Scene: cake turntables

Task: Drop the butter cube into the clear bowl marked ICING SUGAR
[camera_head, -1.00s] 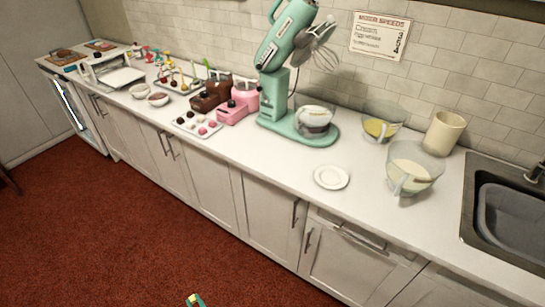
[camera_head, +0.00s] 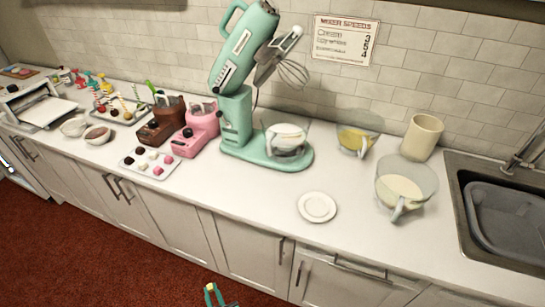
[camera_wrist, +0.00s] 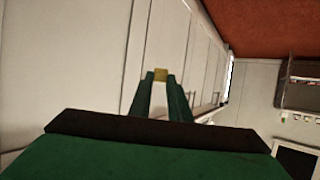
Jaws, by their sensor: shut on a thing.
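My gripper (camera_wrist: 161,79) is shut on the yellow butter cube (camera_wrist: 161,74), held between its green fingertips in the wrist view. In the head view my gripper (camera_head: 213,294) shows at the bottom edge, in front of the cabinets and below counter height. Clear bowls stand on the counter: a large one with pale contents (camera_head: 407,168) near the sink, one with yellow contents (camera_head: 356,138) by the wall, and one with white contents (camera_head: 287,140) at the mixer. I cannot read an ICING SUGAR mark on any of them.
A white plate (camera_head: 317,207) lies near the counter's front edge. A teal stand mixer (camera_head: 236,120), a cream canister (camera_head: 422,137) and a sink (camera_head: 465,225) stand around the bowls. Pink and brown appliances and a tray of sweets (camera_head: 150,163) are at left. The counter around the plate is clear.

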